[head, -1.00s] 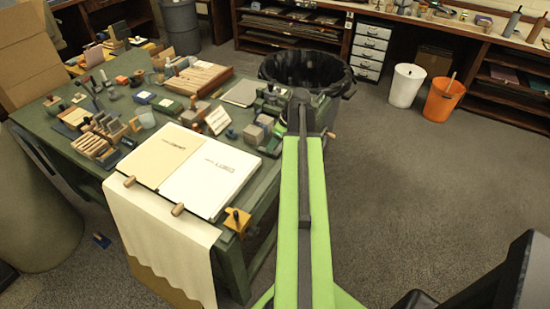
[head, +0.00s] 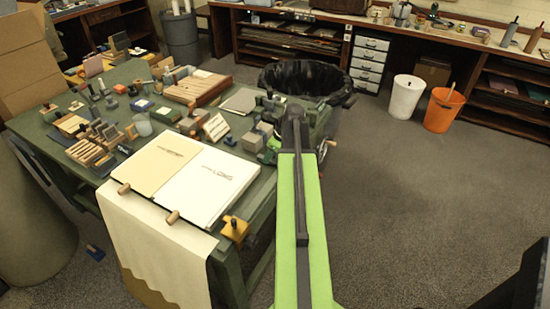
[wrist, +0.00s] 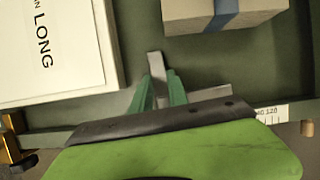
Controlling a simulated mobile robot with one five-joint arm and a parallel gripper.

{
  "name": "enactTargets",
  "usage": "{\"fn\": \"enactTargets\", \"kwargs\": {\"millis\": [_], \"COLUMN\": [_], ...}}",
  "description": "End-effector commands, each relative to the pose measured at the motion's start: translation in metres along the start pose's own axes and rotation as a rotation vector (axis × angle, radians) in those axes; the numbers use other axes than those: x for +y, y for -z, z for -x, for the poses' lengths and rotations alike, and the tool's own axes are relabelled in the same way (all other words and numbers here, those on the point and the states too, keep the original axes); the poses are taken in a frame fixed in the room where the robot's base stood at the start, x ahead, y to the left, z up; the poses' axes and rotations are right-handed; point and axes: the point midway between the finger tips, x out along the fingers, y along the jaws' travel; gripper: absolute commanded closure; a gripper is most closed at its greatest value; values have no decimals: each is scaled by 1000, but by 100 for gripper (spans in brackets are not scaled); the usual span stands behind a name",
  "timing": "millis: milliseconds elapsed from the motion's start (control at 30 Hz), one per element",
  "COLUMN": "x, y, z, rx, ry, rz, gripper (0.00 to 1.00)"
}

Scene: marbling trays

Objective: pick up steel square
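The steel square (wrist: 215,90) shows in the wrist view as a flat grey L lying on the green tabletop. One leg points up the picture and the other runs right; its corner is partly hidden by my gripper. My gripper (wrist: 159,76) has two green fingers, apart, straddling the upward leg with their tips near it. I cannot tell whether they touch it. In the head view my arm hides the square and the fingertips.
A white book marked LONG (wrist: 50,50) lies left of the square. A pale block with a blue band (wrist: 195,14) is close above right. A ruler (wrist: 270,113) shows at the table edge, with a yellow clamp (head: 234,229) near the corner. Many tools crowd the table behind.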

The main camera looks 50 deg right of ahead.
Motion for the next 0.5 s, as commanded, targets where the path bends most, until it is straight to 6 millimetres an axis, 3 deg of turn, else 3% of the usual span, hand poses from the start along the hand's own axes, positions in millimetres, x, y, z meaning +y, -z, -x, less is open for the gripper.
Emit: {"fn": "enactTargets", "kwargs": {"millis": [100,500], "x": [0,0], "y": [0,0], "z": [0,0], "rx": [0,0], "ry": [0,0], "rz": [0,1], "gripper": [100,100]}}
